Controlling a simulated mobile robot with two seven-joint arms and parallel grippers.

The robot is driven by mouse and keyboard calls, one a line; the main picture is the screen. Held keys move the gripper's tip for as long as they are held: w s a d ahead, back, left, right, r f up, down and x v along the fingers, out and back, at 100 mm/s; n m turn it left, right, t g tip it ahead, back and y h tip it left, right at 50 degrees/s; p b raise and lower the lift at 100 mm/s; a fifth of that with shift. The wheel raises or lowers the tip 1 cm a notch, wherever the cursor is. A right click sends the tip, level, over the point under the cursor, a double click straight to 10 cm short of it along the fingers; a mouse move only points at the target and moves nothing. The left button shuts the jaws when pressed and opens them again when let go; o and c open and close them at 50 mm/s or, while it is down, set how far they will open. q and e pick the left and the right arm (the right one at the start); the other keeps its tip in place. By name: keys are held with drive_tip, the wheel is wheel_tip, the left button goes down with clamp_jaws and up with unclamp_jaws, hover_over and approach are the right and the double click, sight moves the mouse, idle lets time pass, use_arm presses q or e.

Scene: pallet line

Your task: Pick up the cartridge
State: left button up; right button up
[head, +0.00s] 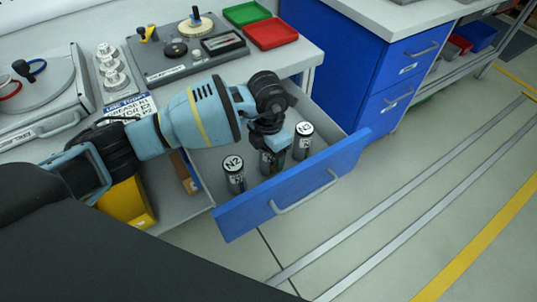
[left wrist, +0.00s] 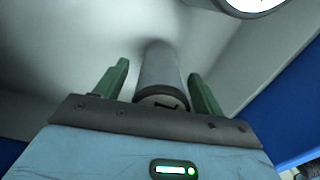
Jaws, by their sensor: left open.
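My left gripper (head: 272,154) points down into the open drawer, its green fingers spread. In the left wrist view, a grey cylindrical cartridge (left wrist: 160,72) stands between the two fingers, with gaps visible at its sides. In the head view the gripper mostly hides this cartridge, and its label cannot be read. Cartridge N2 (head: 234,176) stands upright to the left of the gripper, and cartridge N3 (head: 303,141) stands upright to the right. Both have white tops. A white cartridge top also shows at the upper right in the left wrist view (left wrist: 255,5). My right gripper is not in view.
The blue drawer front (head: 292,190) with its handle is close in front of the cartridges. The worktop above holds a grey fixture (head: 160,68), a green tray (head: 247,13) and a red tray (head: 271,34). A blue cabinet (head: 365,70) stands behind at the right.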

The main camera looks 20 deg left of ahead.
use_arm(q)
drive_tip(key=c, duration=1.2)
drive_tip(key=shift+r, duration=0.1)
wheel_tip(320, 180, up, 10)
drive_tip(key=shift+f, duration=0.1)
